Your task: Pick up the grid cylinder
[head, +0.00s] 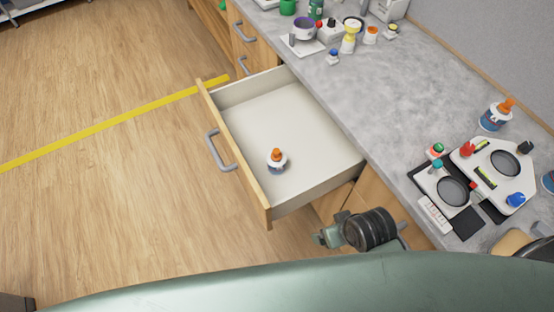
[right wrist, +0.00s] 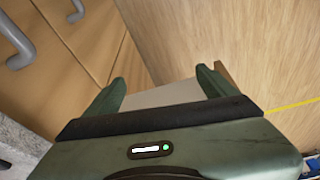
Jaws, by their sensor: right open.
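No object with a clear grid pattern can be made out. A small bottle (head: 277,161) with an orange cap and a white and blue body stands upright in the open drawer (head: 240,98), near its front. My right gripper (right wrist: 159,75) is open, and no object shows between its fingers. In the head view a green and black part of my arm is beside the drawer's near right corner, apart from the bottle. The bottle cannot be made out in the right wrist view. My left gripper is not in view.
The grey counter (head: 400,105) runs along the right. It carries a white tray-like device (head: 495,178), a similar orange-capped bottle (head: 495,115) and several small items at the far end. The wooden floor (head: 110,200) to the left is clear, crossed by a yellow line (head: 110,127).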

